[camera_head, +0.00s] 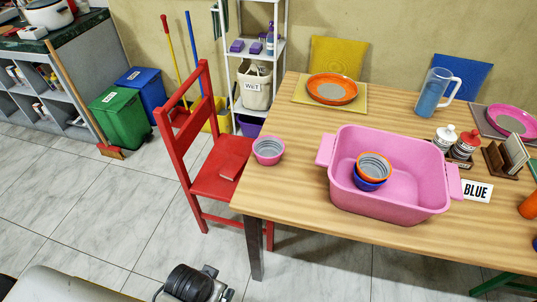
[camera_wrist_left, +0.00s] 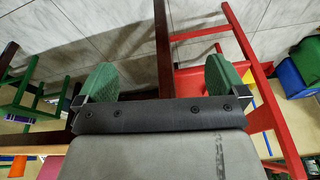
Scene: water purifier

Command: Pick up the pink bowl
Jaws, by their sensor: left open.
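The pink bowl (camera_head: 268,152), grey inside, stands upright near the left edge of the wooden table (camera_head: 290,195) in the head view. It is apart from the pink tub to its right. I cannot make it out in the left wrist view. My left gripper (camera_wrist_left: 162,74) is open, its two green fingertips wide apart with nothing between them. It is away from the bowl, with the table leg and red chair behind it in the wrist view. My right gripper is in neither view.
A pink tub (camera_head: 390,206) holds an orange bowl (camera_head: 374,162) stacked in a blue bowl (camera_head: 368,184). A red chair (camera_head: 218,170) stands close to the table's left side. The tabletop in front of the orange plate (camera_head: 332,88) is clear.

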